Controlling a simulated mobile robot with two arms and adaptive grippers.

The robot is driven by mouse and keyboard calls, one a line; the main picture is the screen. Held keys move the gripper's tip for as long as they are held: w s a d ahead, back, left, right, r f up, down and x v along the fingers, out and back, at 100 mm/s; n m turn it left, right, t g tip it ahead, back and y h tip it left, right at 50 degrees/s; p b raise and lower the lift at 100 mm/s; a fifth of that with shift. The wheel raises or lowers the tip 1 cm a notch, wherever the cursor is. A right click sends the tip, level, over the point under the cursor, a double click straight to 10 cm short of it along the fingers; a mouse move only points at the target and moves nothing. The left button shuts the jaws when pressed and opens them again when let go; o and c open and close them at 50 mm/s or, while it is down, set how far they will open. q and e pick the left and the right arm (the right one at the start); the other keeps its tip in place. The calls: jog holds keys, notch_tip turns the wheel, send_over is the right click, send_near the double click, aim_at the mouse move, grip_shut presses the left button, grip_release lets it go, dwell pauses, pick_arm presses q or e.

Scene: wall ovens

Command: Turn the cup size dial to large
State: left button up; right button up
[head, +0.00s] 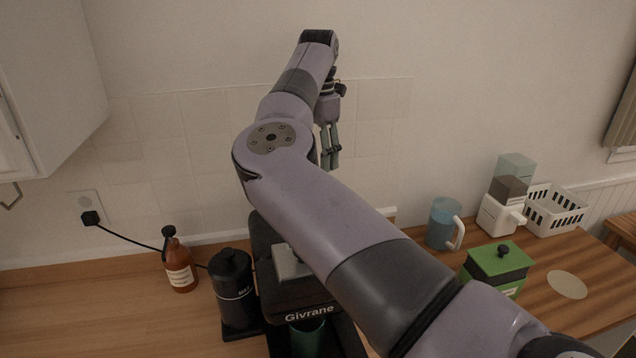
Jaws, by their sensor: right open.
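A black coffee machine marked Givrane (309,312) stands on the wooden counter at the lower middle. A grey block (289,262) shows on its top. A dark teal cup (308,338) is partly visible under its front. I cannot make out the cup size dial; my right arm covers part of the machine. My right gripper (331,150) points down above and behind the machine, near the tiled wall. It is open and empty, apart from the machine. My left gripper is not in view.
A black canister (235,290) and a brown bottle (178,262) stand left of the machine. To the right are a blue jug (442,223), a green box (497,266), a white grinder-like container (503,205) and a white basket (553,211). A cabinet (50,80) hangs upper left.

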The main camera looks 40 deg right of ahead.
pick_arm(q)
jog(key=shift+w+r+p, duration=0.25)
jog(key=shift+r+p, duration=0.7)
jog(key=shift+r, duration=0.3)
pick_arm(e)
notch_tip(320, 180, down, 8)
jog(key=shift+s+r, duration=0.1)
jog(key=shift+r, duration=0.05)
jog(key=shift+c, duration=0.2)
jog(key=shift+d, duration=0.1)
jog(key=c, duration=1.1)
jog(key=shift+c, duration=0.2)
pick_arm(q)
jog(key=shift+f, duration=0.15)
